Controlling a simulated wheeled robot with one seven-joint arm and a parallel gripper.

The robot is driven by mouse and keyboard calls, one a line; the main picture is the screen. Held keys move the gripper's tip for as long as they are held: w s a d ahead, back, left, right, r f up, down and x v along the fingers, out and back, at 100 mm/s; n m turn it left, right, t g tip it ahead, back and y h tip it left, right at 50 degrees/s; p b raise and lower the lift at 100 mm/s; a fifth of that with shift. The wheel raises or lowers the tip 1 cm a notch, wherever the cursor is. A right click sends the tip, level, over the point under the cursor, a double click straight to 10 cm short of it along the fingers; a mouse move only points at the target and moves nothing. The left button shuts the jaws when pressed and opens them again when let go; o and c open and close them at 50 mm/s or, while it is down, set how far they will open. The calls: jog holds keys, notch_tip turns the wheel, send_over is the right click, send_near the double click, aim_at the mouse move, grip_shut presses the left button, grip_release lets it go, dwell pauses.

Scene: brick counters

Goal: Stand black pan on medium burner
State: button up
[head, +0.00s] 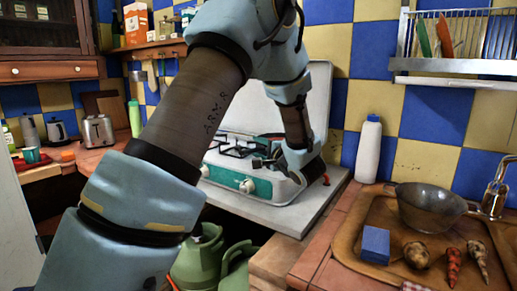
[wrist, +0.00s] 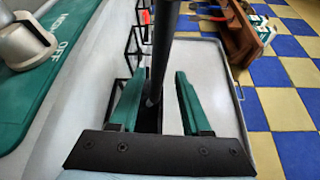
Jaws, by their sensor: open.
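My gripper (head: 276,160) is low over the right part of the stove (head: 232,184) in the head view. In the wrist view my gripper (wrist: 158,76) is open, with its two green fingers apart. A long dark rod (wrist: 163,60) runs between the fingers; it looks like a pan handle, but its pan body is not clearly visible. Black burner grates (wrist: 133,45) show beyond the left finger, and grates (head: 228,146) also show on the left of the stove in the head view. My arm hides part of the stove, and I cannot tell which burner is the medium one.
A raised stove lid (head: 318,95) stands behind the burners. A white bottle (head: 368,150) stands right of the stove. A grey metal bowl-like pan (head: 428,208), a blue box (head: 375,245) and vegetables occupy the right counter. A dish rack (head: 460,66) hangs above.

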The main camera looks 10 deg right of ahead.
jog(key=shift+s+r, duration=0.1)
jog(key=shift+r, duration=0.05)
jog(key=b+v, duration=0.1)
jog(key=v, duration=1)
jog(key=shift+s+d+b, duration=0.15)
jog(key=shift+s+b, duration=0.15)
jog(key=shift+s, duration=0.1)
